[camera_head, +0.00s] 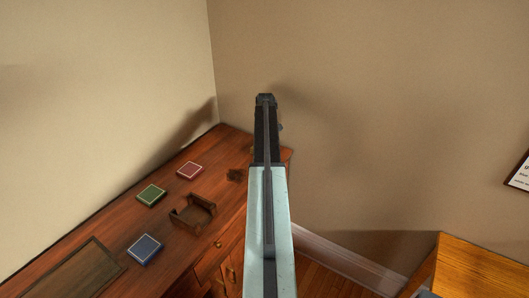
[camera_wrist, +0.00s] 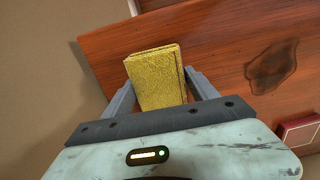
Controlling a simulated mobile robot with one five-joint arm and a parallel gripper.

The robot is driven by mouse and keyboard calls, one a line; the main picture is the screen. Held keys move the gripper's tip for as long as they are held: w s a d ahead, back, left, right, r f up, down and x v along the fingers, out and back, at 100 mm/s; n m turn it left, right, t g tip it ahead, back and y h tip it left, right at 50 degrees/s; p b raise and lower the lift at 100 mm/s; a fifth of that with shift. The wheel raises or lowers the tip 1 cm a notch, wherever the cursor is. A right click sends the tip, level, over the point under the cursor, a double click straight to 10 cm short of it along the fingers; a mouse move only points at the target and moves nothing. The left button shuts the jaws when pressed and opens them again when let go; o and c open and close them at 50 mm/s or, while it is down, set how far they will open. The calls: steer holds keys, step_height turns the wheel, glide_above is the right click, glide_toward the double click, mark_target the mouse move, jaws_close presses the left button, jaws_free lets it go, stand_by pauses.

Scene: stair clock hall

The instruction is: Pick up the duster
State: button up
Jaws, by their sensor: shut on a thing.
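The duster is a folded yellow cloth (camera_wrist: 157,78), seen in the wrist view between the two grey fingers of my gripper (camera_wrist: 160,84). My gripper is shut on it, with a finger against each side. In the wrist view the wooden desk top lies behind the cloth; how far the cloth is above it is hard to tell. In the head view my gripper (camera_head: 265,98) is at the far end of my raised arm, near the back wall, and the duster is hidden behind the arm.
The wooden desk (camera_head: 105,225) stands at left along the wall. On it are a red box (camera_head: 190,170), a green box (camera_head: 151,195), a blue box (camera_head: 145,249) and an open brown tray (camera_head: 177,222). A dark stain (camera_wrist: 272,67) marks the wood. An orange wooden piece (camera_head: 480,268) stands at lower right.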

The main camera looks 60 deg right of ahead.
steer(key=shift+r+p, duration=0.55)
step_height(320, 180, up, 3)
steer(key=p, duration=0.3)
steer(key=shift+r, duration=0.15)
steer(key=s+a, duration=0.8)
steer(key=s, duration=0.5)
steer(key=shift+s+a+r+p, duration=0.15)
steer(key=shift+s+r+p, duration=0.15)
steer(key=shift+s+p, duration=0.15)
steer(key=o, duration=0.6)
steer(key=c, duration=0.5)
steer(key=shift+o, duration=0.2)
